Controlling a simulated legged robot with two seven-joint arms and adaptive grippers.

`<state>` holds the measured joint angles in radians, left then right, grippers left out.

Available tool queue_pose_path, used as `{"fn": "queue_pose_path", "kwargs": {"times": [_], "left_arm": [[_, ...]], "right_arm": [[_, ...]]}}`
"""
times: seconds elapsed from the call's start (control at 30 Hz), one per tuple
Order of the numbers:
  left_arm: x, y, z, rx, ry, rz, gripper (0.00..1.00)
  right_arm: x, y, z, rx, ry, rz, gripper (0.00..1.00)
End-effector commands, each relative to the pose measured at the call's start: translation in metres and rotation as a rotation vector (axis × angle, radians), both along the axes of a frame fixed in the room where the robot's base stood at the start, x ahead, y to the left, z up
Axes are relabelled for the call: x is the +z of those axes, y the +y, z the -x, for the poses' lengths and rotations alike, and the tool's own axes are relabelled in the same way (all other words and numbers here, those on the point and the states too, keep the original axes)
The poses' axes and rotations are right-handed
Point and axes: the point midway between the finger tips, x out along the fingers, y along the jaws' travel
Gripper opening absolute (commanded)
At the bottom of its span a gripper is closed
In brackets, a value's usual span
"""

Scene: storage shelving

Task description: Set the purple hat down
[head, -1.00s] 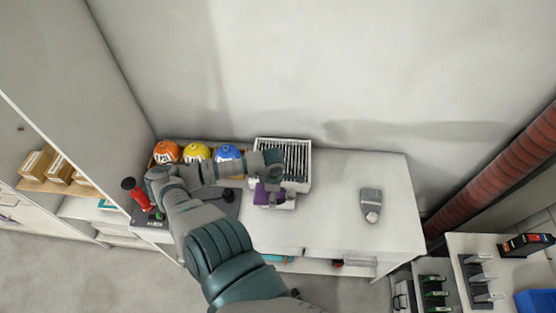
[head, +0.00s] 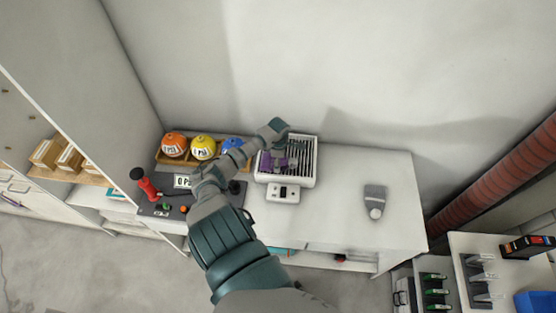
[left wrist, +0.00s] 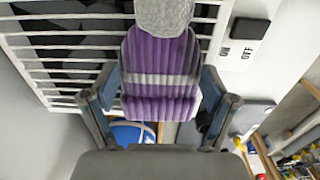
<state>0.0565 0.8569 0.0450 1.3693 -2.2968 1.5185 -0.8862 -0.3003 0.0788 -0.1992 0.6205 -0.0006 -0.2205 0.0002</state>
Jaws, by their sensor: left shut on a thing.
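The purple hat (head: 270,162), partly hidden by my arm in the head view, is over the white slatted rack (head: 301,176). In the left wrist view the hat (left wrist: 158,55) is ribbed purple with a grey band and a grey pompom pointing away. My left gripper (left wrist: 155,100) is shut on the hat, one finger on each side; it also shows in the head view (head: 284,158). White bars of the rack (left wrist: 60,47) lie behind and beside the hat. Whether the hat touches them I cannot tell. My right gripper is not in view.
Orange (head: 174,145), yellow (head: 203,147) and blue (head: 232,143) helmets stand left of the rack. A red-handled joystick (head: 146,184) stands at the left end. A white switch box (head: 284,194) is in front of the rack. A grey device (head: 375,198) lies right, with clear tabletop around it.

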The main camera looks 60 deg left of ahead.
Motion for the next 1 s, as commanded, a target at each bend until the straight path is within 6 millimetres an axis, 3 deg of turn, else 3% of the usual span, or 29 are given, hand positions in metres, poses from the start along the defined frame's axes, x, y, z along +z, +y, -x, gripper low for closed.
{"fn": "queue_pose_path", "kwargs": {"times": [0.2, 0.23, 0.3, 0.7, 0.83, 1.0], "left_arm": [[-0.001, 0.001, 0.0, 0.001, -0.001, 0.0, 0.5], [-0.001, 0.001, 0.0, 0.001, -0.001, 0.0, 0.88], [-0.001, 0.002, 0.0, 0.001, -0.001, 0.0, 1.0], [0.004, 0.002, 0.0, 0.0, -0.002, -0.002, 1.0], [0.023, 0.002, 0.0, -0.002, -0.003, -0.005, 1.0], [0.062, 0.002, 0.0, -0.002, -0.002, -0.006, 1.0]], "right_arm": [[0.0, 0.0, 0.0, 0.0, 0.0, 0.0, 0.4], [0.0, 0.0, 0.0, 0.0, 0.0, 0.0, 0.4], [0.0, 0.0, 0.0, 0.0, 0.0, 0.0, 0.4], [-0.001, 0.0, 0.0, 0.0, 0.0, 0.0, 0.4], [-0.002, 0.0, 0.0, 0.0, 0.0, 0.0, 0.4], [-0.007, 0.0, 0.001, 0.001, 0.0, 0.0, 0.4]]}}
